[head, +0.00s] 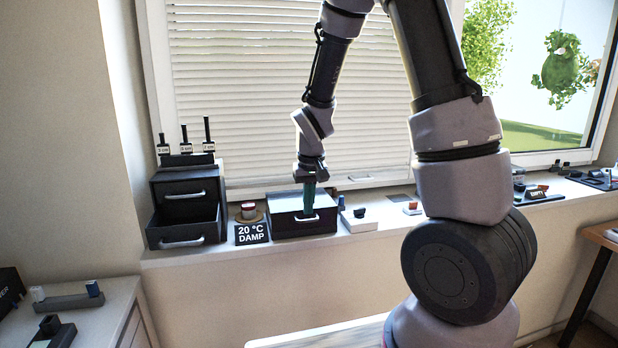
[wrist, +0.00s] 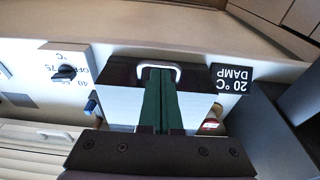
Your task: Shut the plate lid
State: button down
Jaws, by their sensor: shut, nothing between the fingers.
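The plate lid (wrist: 120,104) is the flat top of a dark box on the window sill, and it looks pale in the wrist view. In the head view the box (head: 283,225) has a dark front with a light handle (head: 307,218), and its top lies level. The handle also shows in the wrist view (wrist: 175,67). My gripper (head: 309,210) points down over the lid near its front edge, with its green fingers together and empty. In the wrist view the fingertips (wrist: 158,72) overlap the handle; I cannot tell whether they touch the lid.
A dark two-drawer cabinet (head: 187,202) stands at the left, its lower drawer pulled out. A sign reading 20 °C DAMP (head: 252,233) and a red-topped jar (head: 248,210) stand beside the box. A white dial block (head: 360,221) is close on its right. The window blind is behind.

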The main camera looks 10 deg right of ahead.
jog(key=shift+w+r, duration=0.2)
jog(key=shift+r, duration=0.4)
jog(key=shift+w+r, duration=0.15)
jog(key=shift+r, duration=0.4)
jog(key=s+d+r+m+t+y, duration=0.1)
jog(key=s+d+r+m+t, duration=0.1)
jog(key=s+r, duration=0.8)
jog(key=s+d+r+m+t+y, duration=0.1)
jog(key=s+d+r+m+t, duration=0.1)
jog(key=s+r, duration=0.8)
notch_tip(320, 180, up, 3)
jog(key=shift+d+r+t, duration=0.1)
jog(key=shift+d+t, duration=0.4)
jog(key=shift+d, duration=0.25)
